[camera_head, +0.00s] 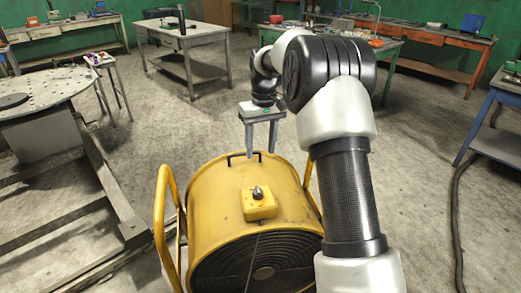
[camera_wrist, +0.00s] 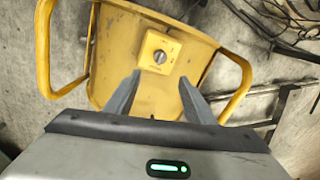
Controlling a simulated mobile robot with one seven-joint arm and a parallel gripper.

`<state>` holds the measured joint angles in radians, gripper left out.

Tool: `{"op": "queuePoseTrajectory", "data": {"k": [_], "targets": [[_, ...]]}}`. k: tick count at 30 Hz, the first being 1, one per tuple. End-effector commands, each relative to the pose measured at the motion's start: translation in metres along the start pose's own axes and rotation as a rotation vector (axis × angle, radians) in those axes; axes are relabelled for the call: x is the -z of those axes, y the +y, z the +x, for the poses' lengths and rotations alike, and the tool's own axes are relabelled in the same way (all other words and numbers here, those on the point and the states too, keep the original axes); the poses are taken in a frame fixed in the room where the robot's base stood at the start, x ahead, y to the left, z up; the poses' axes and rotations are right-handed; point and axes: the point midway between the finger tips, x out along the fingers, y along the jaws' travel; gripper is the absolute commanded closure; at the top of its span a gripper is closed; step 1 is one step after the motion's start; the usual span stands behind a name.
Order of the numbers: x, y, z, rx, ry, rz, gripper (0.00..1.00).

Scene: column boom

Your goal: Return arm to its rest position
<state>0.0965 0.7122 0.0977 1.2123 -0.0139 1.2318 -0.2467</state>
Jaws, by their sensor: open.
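My gripper (camera_head: 261,152) hangs from my raised, bent arm, fingers pointing down, near the back top edge of a yellow drum fan (camera_head: 215,210). Its two fingers are spread apart with nothing between them. In the wrist view my gripper (camera_wrist: 158,92) shows both fingertips apart over the yellow drum fan (camera_wrist: 110,75). The knob (camera_head: 258,193) on the fan's yellow control box stands clear of the fingers; the knob (camera_wrist: 160,57) lies beyond the fingertips in the wrist view. Whether a fingertip touches the drum cannot be told.
The fan has a yellow tube handle (camera_head: 163,225) on its left side. A round perforated metal table (camera_head: 50,88) stands at left, a workbench (camera_head: 190,35) behind, and a blue-legged table (camera_head: 497,125) at right. A dark cable (camera_head: 456,215) lies on the floor at right.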

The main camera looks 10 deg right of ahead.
Motion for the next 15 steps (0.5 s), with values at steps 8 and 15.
{"op": "queuePoseTrajectory", "data": {"k": [8, 15], "targets": [[-0.009, -0.005, -0.028, -0.013, 0.023, 0.004, 0.51], [-0.081, -0.034, -0.143, -0.07, 0.135, 0.047, 0.51]]}}
